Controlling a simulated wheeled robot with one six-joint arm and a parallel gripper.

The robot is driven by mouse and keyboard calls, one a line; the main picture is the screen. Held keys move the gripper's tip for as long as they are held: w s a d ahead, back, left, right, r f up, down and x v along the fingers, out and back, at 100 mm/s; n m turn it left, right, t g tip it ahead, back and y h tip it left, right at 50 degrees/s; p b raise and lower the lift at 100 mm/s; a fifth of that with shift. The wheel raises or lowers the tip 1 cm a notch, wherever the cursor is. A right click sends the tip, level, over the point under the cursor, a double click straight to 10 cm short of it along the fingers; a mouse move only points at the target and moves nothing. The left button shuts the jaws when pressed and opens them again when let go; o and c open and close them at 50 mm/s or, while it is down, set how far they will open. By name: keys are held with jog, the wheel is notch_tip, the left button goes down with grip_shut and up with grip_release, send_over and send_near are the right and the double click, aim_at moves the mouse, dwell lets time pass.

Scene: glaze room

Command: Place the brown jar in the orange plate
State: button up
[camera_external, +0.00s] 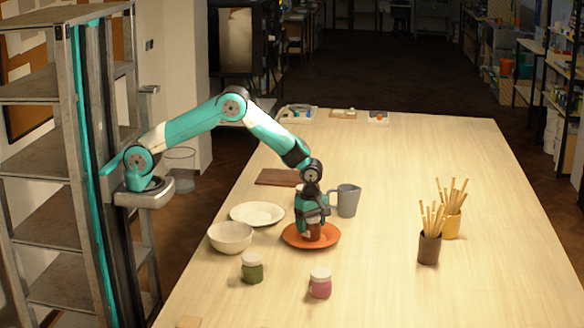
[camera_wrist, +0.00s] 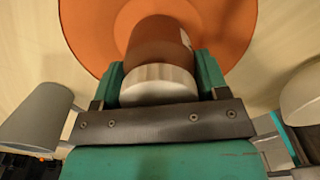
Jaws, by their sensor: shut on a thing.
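The brown jar (camera_wrist: 160,45) with a pale lid (camera_wrist: 158,84) is between the fingers of my gripper (camera_wrist: 158,88) in the wrist view. In the external view my gripper (camera_external: 313,212) points down over the orange plate (camera_external: 325,241), shut on the brown jar (camera_external: 313,230). The jar is upright, inside the plate's outline. I cannot tell whether its base touches the plate. The orange plate (camera_wrist: 222,28) also shows behind the jar in the wrist view. My gripper hides the jar's top in the external view.
A white bowl (camera_external: 230,237) and a white plate (camera_external: 257,213) are left of the orange plate. A grey pitcher (camera_external: 348,201) stands behind it. Green (camera_external: 252,269) and pink (camera_external: 320,284) jars stand in front. Brush holders (camera_external: 429,249) are at right.

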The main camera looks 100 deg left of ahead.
jog(key=shift+f, duration=0.15)
jog(key=o, duration=1.1)
notch_tip(320, 180, up, 12)
jog(key=b, duration=0.3)
jog(key=shift+a, duration=0.1)
jog(key=s+a+r+m+y, duration=0.1)
jog(key=s+a+r+m, duration=0.25)
jog(key=s, duration=0.35)
jog(key=s+a+r+m+y, duration=0.1)
jog(key=s+a+r+m, duration=0.1)
jog(key=s+m, duration=0.35)
jog(key=s+a+r+m, duration=0.2)
jog(key=s+a+r, duration=0.1)
jog(key=s, duration=0.5)
jog(key=s+m, duration=0.3)
jog(key=s, duration=0.2)
jog(key=s+a+m+y, duration=0.1)
jog(key=s+m, duration=0.2)
jog(key=s, duration=0.3)
jog(key=s+a+m+y, duration=0.1)
jog(key=s+m, duration=0.2)
jog(key=s, duration=0.2)
jog(key=shift+s+a+f, duration=0.1)
jog(key=shift+s+f, duration=0.05)
jog(key=shift+f, duration=0.15)
